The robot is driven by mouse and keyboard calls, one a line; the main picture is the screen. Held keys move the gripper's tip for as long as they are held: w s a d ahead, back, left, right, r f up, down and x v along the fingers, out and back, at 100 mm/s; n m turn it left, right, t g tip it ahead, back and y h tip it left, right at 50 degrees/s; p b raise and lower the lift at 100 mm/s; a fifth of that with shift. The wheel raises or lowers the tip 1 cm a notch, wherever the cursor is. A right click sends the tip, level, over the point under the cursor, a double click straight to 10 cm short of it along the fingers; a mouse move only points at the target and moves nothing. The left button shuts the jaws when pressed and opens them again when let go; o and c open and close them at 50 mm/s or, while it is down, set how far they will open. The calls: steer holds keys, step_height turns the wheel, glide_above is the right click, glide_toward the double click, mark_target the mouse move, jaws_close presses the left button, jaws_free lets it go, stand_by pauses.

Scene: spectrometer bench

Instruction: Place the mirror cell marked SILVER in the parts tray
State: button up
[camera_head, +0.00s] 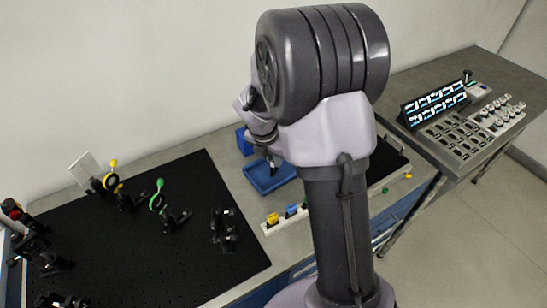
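The blue tray (268,184) lies on the bench behind the black breadboard's right end; I take it for the parts tray. My gripper (272,163) hangs over the tray's back part, small and partly hidden by my arm. I cannot tell whether its fingers are open or hold something. No SILVER marking is readable, so I cannot tell which thing is that mirror cell.
The black breadboard (200,262) carries several dark optic mounts, with a white plate (85,172) at its back. A white strip (270,228) with yellow and blue pieces lies before the tray. A lit control panel (436,103) stands on the right bench. My arm hides the middle.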

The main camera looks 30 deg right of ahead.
steer(key=o, duration=0.3)
steer(key=shift+r, duration=0.25)
steer(key=s+a+r+m+y+p, duration=0.1)
steer(key=s+a+r+m, duration=0.2)
steer(key=r, duration=0.3)
steer(key=s+a+r+m+t+p, duration=0.1)
steer(key=s+a+r+m+p, duration=0.1)
steer(key=s+a+r+m, duration=0.3)
steer(key=r+m+y+p, duration=0.1)
steer(key=r+m, duration=0.1)
steer(key=r, duration=0.6)
steer(key=s+a+r+m+t+y, duration=0.2)
steer(key=s+a+m, duration=0.3)
steer(key=s+m, duration=0.35)
steer(key=s+a+r+m+t+y, duration=0.1)
steer(key=s+a+r+m, duration=0.1)
steer(key=s+a+m, duration=0.6)
steer(key=w+d+f+m+b, duration=0.1)
steer(key=d+f+m+b, duration=0.1)
steer(key=f+b, duration=0.8)
steer(key=shift+w+d+f+b, duration=0.15)
steer(key=shift+d+f+b, duration=0.2)
steer(key=shift+d+f, duration=0.25)
